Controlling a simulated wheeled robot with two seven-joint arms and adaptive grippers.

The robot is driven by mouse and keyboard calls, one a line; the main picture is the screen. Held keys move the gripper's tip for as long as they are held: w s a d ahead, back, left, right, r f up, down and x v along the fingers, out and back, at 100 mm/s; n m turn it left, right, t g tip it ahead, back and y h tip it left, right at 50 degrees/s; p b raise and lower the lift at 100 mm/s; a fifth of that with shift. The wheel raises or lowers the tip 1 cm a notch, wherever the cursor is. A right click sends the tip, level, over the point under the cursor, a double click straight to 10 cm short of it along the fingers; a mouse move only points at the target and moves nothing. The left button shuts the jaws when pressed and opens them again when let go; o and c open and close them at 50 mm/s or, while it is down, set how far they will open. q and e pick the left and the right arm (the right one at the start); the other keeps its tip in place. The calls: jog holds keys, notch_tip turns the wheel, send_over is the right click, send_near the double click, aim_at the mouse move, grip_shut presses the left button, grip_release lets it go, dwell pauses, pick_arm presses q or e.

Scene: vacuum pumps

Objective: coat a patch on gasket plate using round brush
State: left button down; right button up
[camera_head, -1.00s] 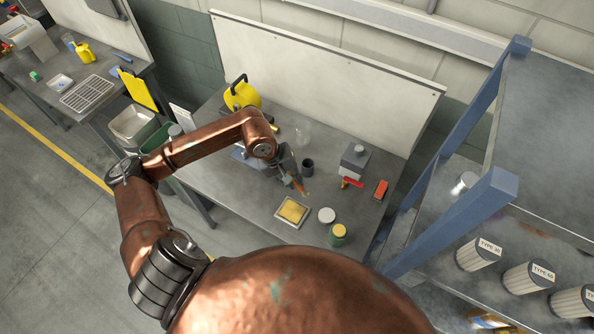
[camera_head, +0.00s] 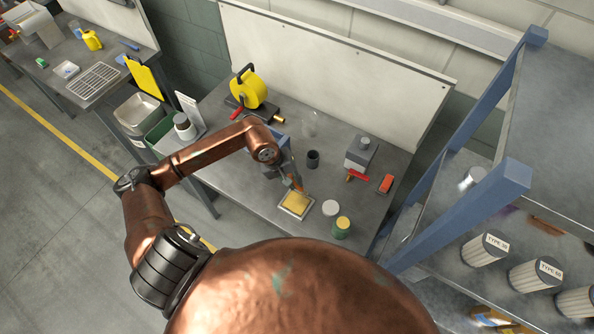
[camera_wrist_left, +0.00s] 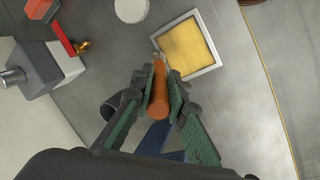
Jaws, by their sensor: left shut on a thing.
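My left gripper (camera_head: 289,176) is shut on the orange handle of the round brush (camera_wrist_left: 159,85) over the workbench. In the left wrist view the brush runs forward between the green-padded fingers (camera_wrist_left: 158,105), its small tip near the edge of the gasket plate. The gasket plate (camera_head: 296,204) is a square with a yellow face and pale rim, lying on the bench; it also shows in the left wrist view (camera_wrist_left: 185,45). The tip seems close to the plate's corner; I cannot tell if it touches. A green jar with yellow contents (camera_head: 342,226) stands to the right. My right gripper is not in view.
A white round lid (camera_head: 330,207), a dark cup (camera_head: 313,158), a grey block with a red lever (camera_head: 360,155) and a red box (camera_head: 386,183) stand nearby. A yellow pump (camera_head: 248,90) is at the back left. A blue-post shelf (camera_head: 470,190) rises at right.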

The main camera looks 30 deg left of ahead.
pick_arm(q)
jog(key=shift+a, duration=0.8)
jog(key=shift+w+d+f+p, duration=0.1)
jog(key=shift+f+p, duration=0.05)
jog(key=shift+p, duration=0.5)
jog(key=d+r, duration=0.3)
jog(key=r, duration=0.5)
jog(key=shift+s+r+p, duration=0.2)
jog(key=shift+r+p, duration=0.15)
jog(key=shift+p, duration=0.05)
jog(key=shift+f, duration=0.1)
